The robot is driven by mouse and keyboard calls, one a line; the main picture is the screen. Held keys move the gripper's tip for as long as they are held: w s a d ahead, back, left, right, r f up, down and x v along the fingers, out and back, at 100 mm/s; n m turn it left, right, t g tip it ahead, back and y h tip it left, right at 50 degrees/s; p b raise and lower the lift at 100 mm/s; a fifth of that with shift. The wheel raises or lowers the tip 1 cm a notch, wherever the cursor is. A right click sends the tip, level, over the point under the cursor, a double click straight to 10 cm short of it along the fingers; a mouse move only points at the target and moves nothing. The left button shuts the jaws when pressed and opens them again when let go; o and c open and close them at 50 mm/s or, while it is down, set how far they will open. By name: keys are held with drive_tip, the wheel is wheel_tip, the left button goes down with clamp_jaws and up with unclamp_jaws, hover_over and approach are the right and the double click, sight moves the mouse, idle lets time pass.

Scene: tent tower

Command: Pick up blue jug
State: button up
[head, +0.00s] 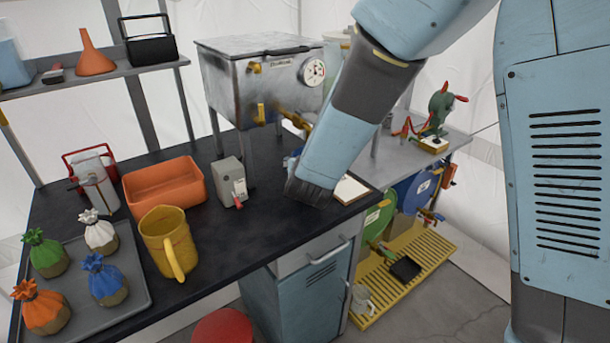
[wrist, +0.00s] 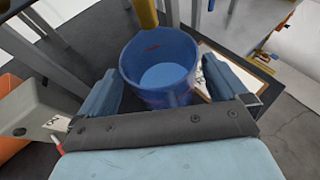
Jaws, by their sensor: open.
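The blue jug (wrist: 160,77) stands upright in the middle of the wrist view, seen from above into its open mouth. A paler blue round area shows inside it; I cannot tell if it is liquid or the bottom. My gripper (wrist: 166,88) is open, with one blue finger to the left of the jug and one to the right. The jug's near side reaches down behind the dark gripper bar. I cannot tell whether either finger touches it. In the head view my arm hides most of the jug and the gripper.
A metal tank (head: 240,85) on legs stands behind, and its brass tap (head: 290,117) reaches out near the jug. A grey box (head: 229,182), orange bin (head: 165,186) and yellow jug (head: 165,235) stand to the left. A white board (head: 351,189) lies to the right, near the table edge.

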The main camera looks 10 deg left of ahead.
drive_tip(key=shift+w+a+f, duration=0.1)
drive_tip(key=shift+w+f, duration=0.05)
drive_tip(key=shift+w, duration=0.3)
drive_tip(key=shift+c, duration=0.3)
drive_tip(key=c, duration=1.6)
